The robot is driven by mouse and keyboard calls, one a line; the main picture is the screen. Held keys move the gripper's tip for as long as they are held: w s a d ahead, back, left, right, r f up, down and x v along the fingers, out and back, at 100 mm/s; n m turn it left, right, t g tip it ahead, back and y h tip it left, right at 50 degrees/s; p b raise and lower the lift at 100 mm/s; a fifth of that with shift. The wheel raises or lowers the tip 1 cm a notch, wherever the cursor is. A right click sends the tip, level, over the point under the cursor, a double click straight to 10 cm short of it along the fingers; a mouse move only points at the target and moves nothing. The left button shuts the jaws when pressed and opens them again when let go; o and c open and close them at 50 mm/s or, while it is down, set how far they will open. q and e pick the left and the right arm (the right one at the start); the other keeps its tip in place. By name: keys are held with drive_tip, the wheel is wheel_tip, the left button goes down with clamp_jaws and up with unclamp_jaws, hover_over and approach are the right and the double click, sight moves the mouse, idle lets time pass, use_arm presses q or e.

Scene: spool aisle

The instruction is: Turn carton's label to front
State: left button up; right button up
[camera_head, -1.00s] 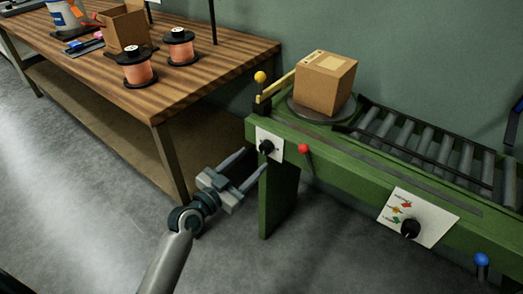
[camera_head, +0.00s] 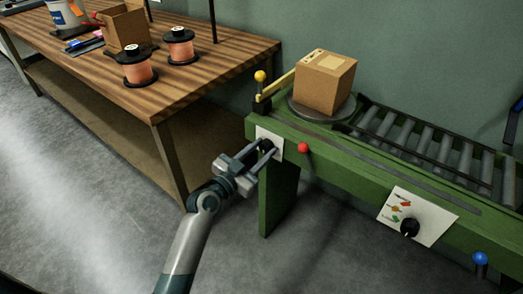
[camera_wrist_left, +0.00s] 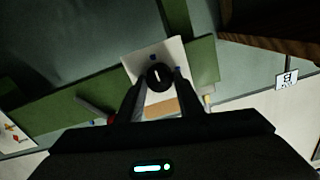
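The brown carton (camera_head: 325,82) sits on a round grey turntable (camera_head: 300,110) at the left end of the green conveyor. A pale patch (camera_head: 327,61) shows on its top; no label shows on its two visible sides. My left gripper (camera_head: 267,150) is at the black knob on a white plate (camera_head: 276,155) below the turntable. In the left wrist view the knob (camera_wrist_left: 159,78) sits between the two fingertips, which look closed against its sides. My right gripper is not in view.
A red-knobbed lever (camera_head: 303,148) is just right of the plate. A yellow-topped post and arm (camera_head: 260,77) stand beside the carton. Rollers (camera_head: 430,145) extend right, above another dial panel (camera_head: 415,217). A wooden bench (camera_head: 200,75) with copper spools stands left.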

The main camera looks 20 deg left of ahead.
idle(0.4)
use_arm(q)
drive_tip(key=n+p, duration=0.4)
drive_tip(key=n, duration=0.6)
drive_tip(key=shift+a+n, duration=0.15)
drive_tip(key=shift+n, duration=0.15)
drive_tip(key=n+p, duration=0.1)
drive_tip(key=n, duration=0.2)
drive_tip(key=shift+w+n, duration=0.1)
drive_tip(key=shift+n, duration=0.2)
drive_tip(key=shift+f+n+p, duration=0.1)
drive_tip(key=shift+n+p, duration=0.35)
drive_tip(key=shift+n, duration=1.35)
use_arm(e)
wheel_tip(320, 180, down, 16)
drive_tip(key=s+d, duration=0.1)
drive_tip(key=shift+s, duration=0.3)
use_arm(q)
drive_tip(key=o, duration=1.1)
drive_tip(key=shift+a, duration=0.1)
